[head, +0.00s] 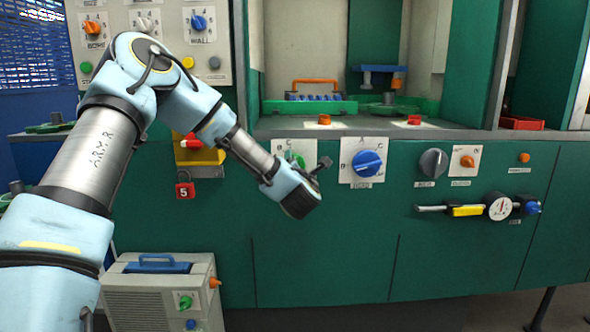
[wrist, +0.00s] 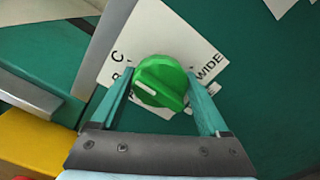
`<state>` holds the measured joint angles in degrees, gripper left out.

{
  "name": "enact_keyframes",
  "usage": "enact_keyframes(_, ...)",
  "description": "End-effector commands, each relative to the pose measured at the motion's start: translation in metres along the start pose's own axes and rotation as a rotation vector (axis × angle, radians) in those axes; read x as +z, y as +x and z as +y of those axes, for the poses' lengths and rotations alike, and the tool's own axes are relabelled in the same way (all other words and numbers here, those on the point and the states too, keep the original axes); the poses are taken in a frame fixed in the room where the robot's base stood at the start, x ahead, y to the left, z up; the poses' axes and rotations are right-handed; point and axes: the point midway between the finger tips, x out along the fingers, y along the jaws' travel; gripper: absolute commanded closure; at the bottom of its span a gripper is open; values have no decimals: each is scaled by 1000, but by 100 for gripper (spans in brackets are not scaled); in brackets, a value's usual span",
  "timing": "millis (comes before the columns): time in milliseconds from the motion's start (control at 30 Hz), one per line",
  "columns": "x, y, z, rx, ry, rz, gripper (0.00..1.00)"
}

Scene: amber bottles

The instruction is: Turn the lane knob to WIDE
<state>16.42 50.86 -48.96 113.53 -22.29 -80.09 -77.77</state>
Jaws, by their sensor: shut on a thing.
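The lane knob (wrist: 160,80) is a round green knob on a white label plate (wrist: 150,35), on the green front panel. In the wrist view the word WIDE is printed on the plate to the right of the knob, and other lettering is partly hidden. A white mark on the knob points to the lower left, away from WIDE. My gripper (wrist: 158,82) has a teal finger on each side of the knob and is shut on it. In the head view the green knob (head: 296,159) shows partly behind my arm's end; the fingers are hard to make out there.
A blue knob (head: 367,164) on its own plate is just right of the arm's end. A grey knob (head: 433,162) and a small orange knob (head: 467,161) are farther right. A yellow block with a red padlock (head: 185,188) hangs to the left. A counter ledge (head: 375,133) runs above.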

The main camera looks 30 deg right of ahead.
Motion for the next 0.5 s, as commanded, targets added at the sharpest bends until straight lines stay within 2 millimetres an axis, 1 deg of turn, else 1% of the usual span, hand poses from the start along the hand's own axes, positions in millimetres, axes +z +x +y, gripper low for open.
enact_keyframes(500, 1, -1, -2, 2, 492, -4, 77)
